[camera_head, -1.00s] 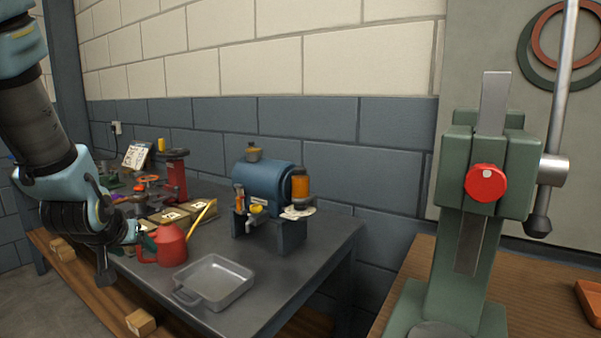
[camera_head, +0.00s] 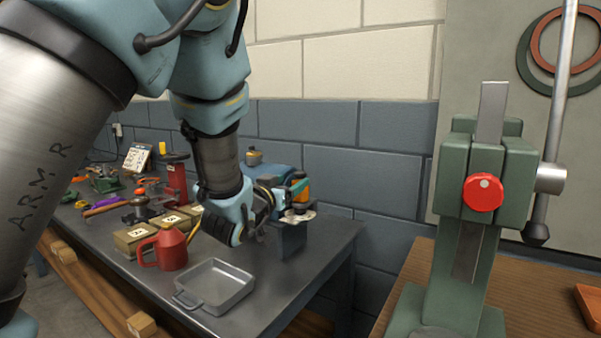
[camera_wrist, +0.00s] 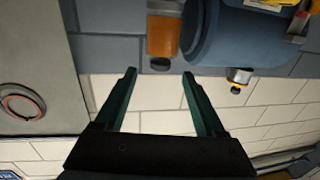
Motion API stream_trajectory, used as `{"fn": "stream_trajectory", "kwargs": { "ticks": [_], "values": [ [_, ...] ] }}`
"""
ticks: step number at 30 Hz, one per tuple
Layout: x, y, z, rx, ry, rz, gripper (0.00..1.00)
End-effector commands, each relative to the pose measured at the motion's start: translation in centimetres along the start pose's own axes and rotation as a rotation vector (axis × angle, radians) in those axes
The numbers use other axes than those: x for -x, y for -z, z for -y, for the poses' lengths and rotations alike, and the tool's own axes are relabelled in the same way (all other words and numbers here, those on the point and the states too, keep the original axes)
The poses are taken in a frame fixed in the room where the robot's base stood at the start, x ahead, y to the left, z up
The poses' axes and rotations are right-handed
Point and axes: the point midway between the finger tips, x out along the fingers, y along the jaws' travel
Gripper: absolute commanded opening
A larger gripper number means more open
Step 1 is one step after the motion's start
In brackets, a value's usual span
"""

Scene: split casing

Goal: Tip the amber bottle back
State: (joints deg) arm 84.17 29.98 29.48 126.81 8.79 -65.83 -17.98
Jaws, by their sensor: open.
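The amber bottle (camera_head: 302,194) is at the right end of the blue tank (camera_head: 281,180) on the metal bench, partly covered by my gripper in the head view. In the wrist view, which is turned upside down, the amber bottle (camera_wrist: 162,36) hangs from the top edge with its dark cap toward my fingers. My gripper (camera_wrist: 159,76) is open and empty, its two green fingers apart. The bottle lies just beyond the fingertips, roughly in line with the gap. In the head view my gripper (camera_head: 298,184) overlaps the bottle; I cannot tell whether they touch.
A red can (camera_head: 172,248) and a grey tray (camera_head: 218,284) stand at the bench front, near small boxes (camera_head: 131,238). A pale plate (camera_head: 297,216) sits below the bottle. A green press (camera_head: 468,230) stands on a wooden table at right. The block wall rises behind.

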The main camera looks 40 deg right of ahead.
Motion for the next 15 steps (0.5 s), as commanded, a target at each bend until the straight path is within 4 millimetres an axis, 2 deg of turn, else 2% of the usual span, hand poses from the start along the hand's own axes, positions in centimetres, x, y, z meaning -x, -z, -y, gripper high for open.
{"fn": "stream_trajectory", "kwargs": {
  "ticks": [1,6,10,15],
  "values": [
    [-1.1,0.2,-0.1,-0.002,-0.002,0.001,0.72],
    [-4.0,0.2,0.0,-0.002,-0.001,0.002,0.72],
    [-5.6,0.2,0.0,-0.001,0.0,0.001,0.72],
    [-6.6,0.0,0.0,0.0,0.001,0.002,0.72]
  ]
}}
